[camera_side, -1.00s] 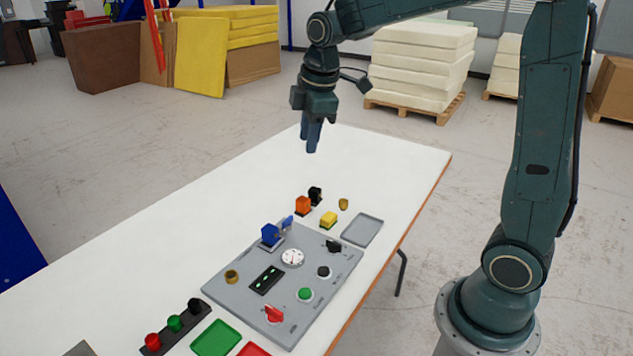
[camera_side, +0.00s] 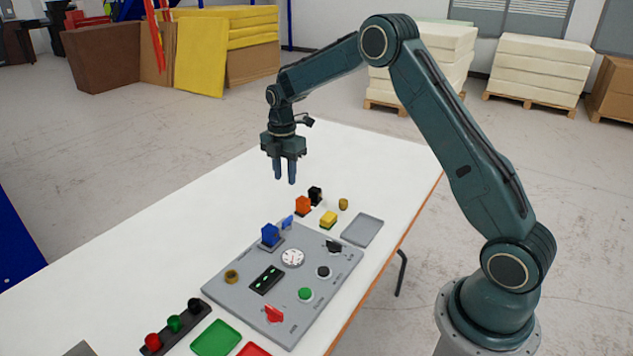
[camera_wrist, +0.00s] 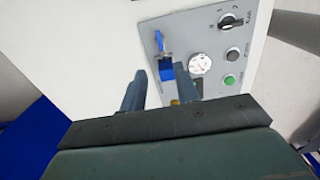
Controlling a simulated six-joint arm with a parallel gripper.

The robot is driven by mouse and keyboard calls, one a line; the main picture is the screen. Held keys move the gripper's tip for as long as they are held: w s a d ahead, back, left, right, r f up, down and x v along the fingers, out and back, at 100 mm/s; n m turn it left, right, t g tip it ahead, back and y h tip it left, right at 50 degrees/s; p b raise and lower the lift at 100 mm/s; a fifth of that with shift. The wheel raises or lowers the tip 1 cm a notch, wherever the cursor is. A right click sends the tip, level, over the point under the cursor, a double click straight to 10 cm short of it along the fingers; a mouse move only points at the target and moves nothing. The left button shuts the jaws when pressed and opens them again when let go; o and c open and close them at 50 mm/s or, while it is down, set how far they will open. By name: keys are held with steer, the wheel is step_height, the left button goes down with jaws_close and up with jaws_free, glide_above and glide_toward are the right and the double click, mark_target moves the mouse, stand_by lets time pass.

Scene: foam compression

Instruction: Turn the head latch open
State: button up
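The grey control panel (camera_side: 235,290) lies on the white table. A blue latch-like part stands at its far left edge: an upright blue block (camera_side: 270,235) with a blue lever (camera_side: 287,222) beside it. I take this for the head latch; no label on it is readable. In the wrist view the blue lever (camera_wrist: 160,42) and block (camera_wrist: 182,82) show ahead of the fingers. My gripper (camera_side: 285,180) points down above the table, up and behind the latch, touching nothing. In the wrist view its fingers (camera_wrist: 163,85) are spread apart and empty.
The panel also carries a white dial (camera_side: 293,257), a black knob (camera_side: 334,246), a green button (camera_side: 305,294) and a red switch (camera_side: 274,314). Orange (camera_side: 303,205), black (camera_side: 315,195) and yellow (camera_side: 328,219) pieces stand behind it near a grey tray (camera_side: 362,230).

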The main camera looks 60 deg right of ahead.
mark_target(287, 219)
steer(key=shift+f, duration=0.2)
step_height(287, 219, down, 14)
steer(key=shift+r, duration=0.25)
stand_by(0.6)
jaws_close()
